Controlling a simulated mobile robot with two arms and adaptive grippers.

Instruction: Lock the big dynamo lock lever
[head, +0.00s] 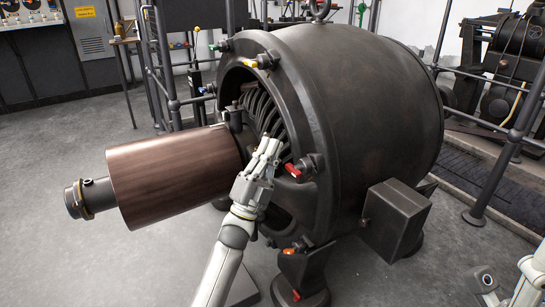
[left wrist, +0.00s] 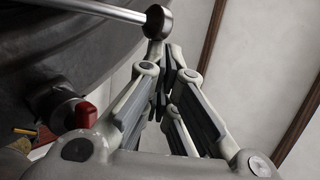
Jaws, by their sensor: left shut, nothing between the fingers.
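The big dynamo (head: 370,100) is a large dark drum with an open front ring and a brown cylinder on its shaft. Several small coloured handles sit around its front rim; I cannot tell which is the lock lever. A red handle (head: 293,170) is on the rim just right of my left gripper, and a red knob (left wrist: 86,114) shows at the left in the left wrist view. My left gripper (head: 268,146) is shut and empty, in front of the ring opening. In the left wrist view, a metal rod with a dark round end (left wrist: 158,21) shows beyond the fingertips.
The brown cylinder (head: 175,175) juts out left of my left gripper. A grey box (head: 397,215) is fixed to the dynamo's lower right side. Dark railings (head: 490,190) stand behind and to the right. The floor at the front left is clear.

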